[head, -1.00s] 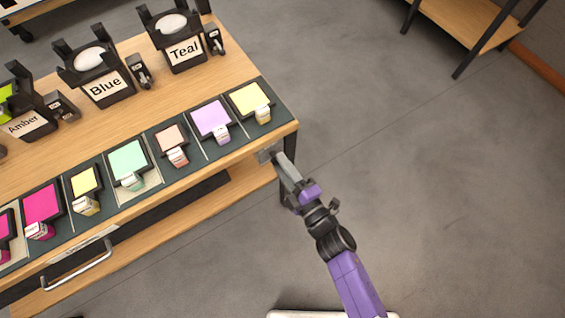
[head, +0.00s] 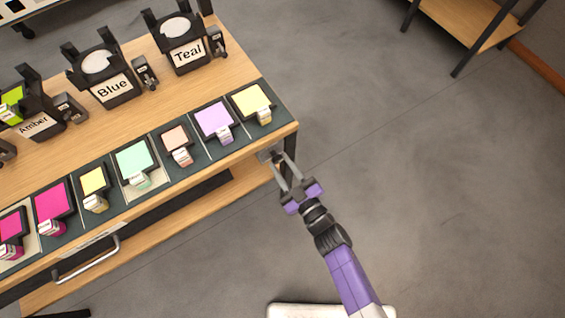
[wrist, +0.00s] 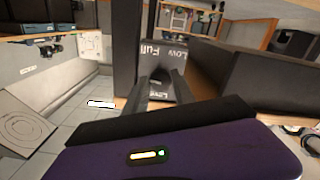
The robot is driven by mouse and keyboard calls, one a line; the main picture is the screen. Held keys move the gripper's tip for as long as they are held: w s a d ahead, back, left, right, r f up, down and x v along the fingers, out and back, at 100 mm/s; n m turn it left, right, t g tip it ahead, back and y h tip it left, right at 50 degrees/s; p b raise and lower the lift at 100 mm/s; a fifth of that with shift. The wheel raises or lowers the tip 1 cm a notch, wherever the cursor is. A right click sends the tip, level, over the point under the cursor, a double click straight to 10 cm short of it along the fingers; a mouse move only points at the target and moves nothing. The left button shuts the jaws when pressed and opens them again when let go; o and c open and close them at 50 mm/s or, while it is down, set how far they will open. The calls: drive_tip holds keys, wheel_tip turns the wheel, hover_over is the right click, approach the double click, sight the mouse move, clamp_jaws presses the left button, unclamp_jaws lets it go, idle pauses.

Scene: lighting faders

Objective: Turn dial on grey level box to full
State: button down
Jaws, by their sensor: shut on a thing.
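The grey level box (head: 266,153) is fixed at the front edge of the bench, near its right corner. In the wrist view its grey face (wrist: 170,62) carries the words "Full", "Low" and "Level". My gripper (head: 277,160) is at this face, with both fingers reaching to it. In the wrist view the fingertips (wrist: 163,75) meet at the middle of the face, between the words, and are shut on the dial. The dial itself is mostly hidden by the fingers, so its pointer setting cannot be read.
The wooden bench (head: 165,90) carries a row of coloured swatches and holders labelled Amber, Blue and Teal (head: 186,54). A drawer handle (head: 88,262) juts out at lower left. A shelf (head: 465,20) stands at upper right. Floor right of the bench is clear.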

drive_tip(key=m+p, duration=0.1)
drive_tip(key=m, duration=0.3)
drive_tip(key=shift+m, duration=1.8)
drive_tip(key=shift+f+p, duration=0.1)
drive_tip(key=shift+p, duration=0.2)
drive_tip(key=c, duration=1.1)
unclamp_jaws()
drive_tip(key=shift+o, duration=0.2)
drive_tip(key=v, duration=0.8)
drive_tip(key=shift+w, duration=0.1)
